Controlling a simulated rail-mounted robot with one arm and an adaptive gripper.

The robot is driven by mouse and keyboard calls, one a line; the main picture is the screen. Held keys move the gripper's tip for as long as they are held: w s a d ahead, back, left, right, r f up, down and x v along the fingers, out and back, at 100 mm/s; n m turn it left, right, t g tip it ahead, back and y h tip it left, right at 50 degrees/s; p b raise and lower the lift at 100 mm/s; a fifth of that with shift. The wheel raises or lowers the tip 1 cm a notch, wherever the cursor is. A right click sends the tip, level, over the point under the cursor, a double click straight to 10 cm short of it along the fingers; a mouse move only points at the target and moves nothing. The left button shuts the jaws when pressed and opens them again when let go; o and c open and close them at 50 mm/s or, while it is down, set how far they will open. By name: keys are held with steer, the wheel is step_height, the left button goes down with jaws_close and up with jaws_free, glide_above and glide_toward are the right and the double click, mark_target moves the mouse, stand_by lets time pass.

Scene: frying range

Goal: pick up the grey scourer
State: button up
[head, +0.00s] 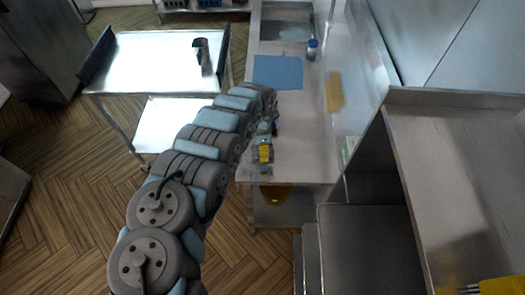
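My arm reaches from the lower left up to the steel counter (300,165). Its end, my gripper (264,140), points down over the near part of the counter. It is small and partly hidden by the arm, so its fingers cannot be made out. A small yellow item (265,153) shows right at the gripper. I cannot tell whether they touch. A small greyish patch (260,173) lies just in front of it near the counter's front edge. It may be the grey scourer, but it is too small to be sure.
A blue mat (278,72) and a blue-and-white container (312,49) are farther back on the counter. A steel trolley (150,60) with a dark cylindrical item (201,55) stands left. A steel wall borders the counter's right. A yellow object (500,286) is at the lower right.

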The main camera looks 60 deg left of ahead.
steer(key=shift+w+f, duration=0.15)
steer(key=shift+f, duration=1.3)
steer(key=c, duration=1.1)
